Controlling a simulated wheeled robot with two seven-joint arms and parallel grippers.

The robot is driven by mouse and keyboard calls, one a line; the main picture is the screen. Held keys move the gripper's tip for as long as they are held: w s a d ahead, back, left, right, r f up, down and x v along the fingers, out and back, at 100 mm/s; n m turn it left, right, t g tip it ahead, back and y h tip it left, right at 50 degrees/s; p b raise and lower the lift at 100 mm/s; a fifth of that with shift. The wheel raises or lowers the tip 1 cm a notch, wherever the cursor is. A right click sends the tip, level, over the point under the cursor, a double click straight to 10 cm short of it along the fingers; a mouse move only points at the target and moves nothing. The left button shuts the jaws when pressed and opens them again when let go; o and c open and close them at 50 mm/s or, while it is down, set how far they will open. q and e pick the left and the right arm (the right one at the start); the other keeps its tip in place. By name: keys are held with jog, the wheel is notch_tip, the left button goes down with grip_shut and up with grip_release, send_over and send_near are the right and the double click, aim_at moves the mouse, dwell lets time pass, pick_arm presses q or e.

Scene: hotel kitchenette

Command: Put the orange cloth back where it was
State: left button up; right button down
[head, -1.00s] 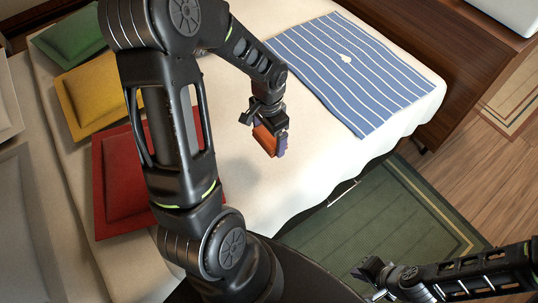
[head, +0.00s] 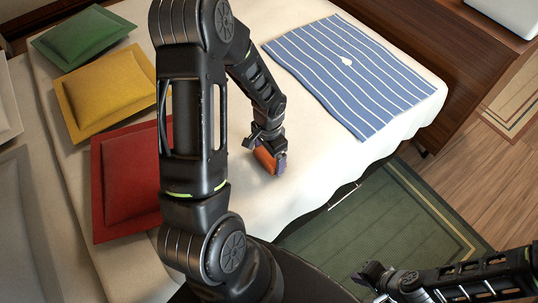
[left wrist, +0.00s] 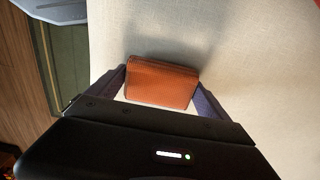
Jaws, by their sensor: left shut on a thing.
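A blue striped cloth (head: 355,80) with a small white thing (head: 346,61) on it lies at the bed's far right. Red (head: 128,178), yellow (head: 105,90) and green (head: 80,38) cushions line the left. The cover around my left gripper is clear.

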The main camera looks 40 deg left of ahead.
aim_at(269, 156)
pick_arm(q)
jog(key=shift+f, duration=0.2)
jog(key=o, duration=1.1)
jog(key=shift+r, duration=0.1)
jog(key=shift+c, duration=0.2)
jog(key=shift+r, duration=0.35)
notch_tip(269, 156, up, 12)
jog(key=p, duration=0.1)
jog(key=shift+f, duration=0.15)
jog(key=shift+s+f, duration=0.1)
